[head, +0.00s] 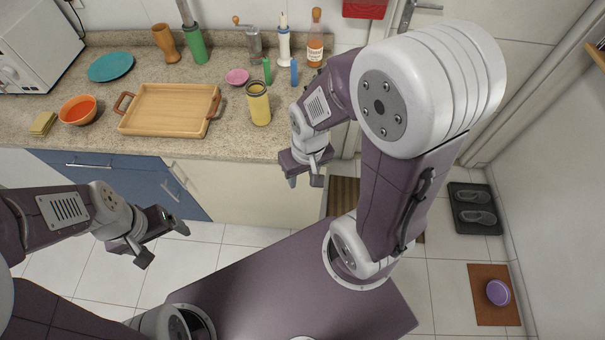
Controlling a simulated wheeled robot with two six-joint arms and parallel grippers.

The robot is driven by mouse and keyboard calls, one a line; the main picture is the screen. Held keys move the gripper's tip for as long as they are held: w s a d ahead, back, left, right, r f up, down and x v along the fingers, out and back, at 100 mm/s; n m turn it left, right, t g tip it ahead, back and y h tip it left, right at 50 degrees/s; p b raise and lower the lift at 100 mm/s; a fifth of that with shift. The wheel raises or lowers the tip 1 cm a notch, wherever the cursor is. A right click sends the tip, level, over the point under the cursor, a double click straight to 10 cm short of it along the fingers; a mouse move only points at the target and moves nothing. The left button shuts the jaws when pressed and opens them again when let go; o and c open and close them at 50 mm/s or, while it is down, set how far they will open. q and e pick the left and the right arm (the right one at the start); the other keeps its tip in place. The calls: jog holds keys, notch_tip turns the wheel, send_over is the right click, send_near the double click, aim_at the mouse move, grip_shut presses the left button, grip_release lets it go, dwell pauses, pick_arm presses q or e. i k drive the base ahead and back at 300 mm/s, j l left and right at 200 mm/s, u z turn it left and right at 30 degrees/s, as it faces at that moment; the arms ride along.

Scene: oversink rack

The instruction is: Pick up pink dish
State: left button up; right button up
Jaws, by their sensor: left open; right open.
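The pink dish (237,77) is small and round. It lies on the granite counter, to the right of the wooden tray's far right corner and behind the yellow jar. My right gripper (306,182) is open and empty, in front of the counter's edge, to the right of and nearer than the dish. My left gripper (164,245) is open and empty, low in front of the blue cabinet and well away from the dish. Nothing covers the dish in the head view.
A yellow jar (258,104) stands just in front of the dish. A wooden tray (166,132) lies to its left, and small green (267,71) and blue (294,72) bottles stand to its right. An orange bowl (78,110) and teal plate (110,67) are further left.

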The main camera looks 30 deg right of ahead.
aim_at(237, 77)
jog(key=i+j+z, duration=0.15)
jog(key=j, duration=0.25)
jog(key=i+j+z, duration=0.1)
jog(key=j, duration=0.25)
jog(key=i+j+z, duration=0.15)
jog(key=j, duration=0.3)
jog(key=i+j+z, duration=0.1)
jog(key=j, duration=0.3)
jog(key=i+l, duration=0.45)
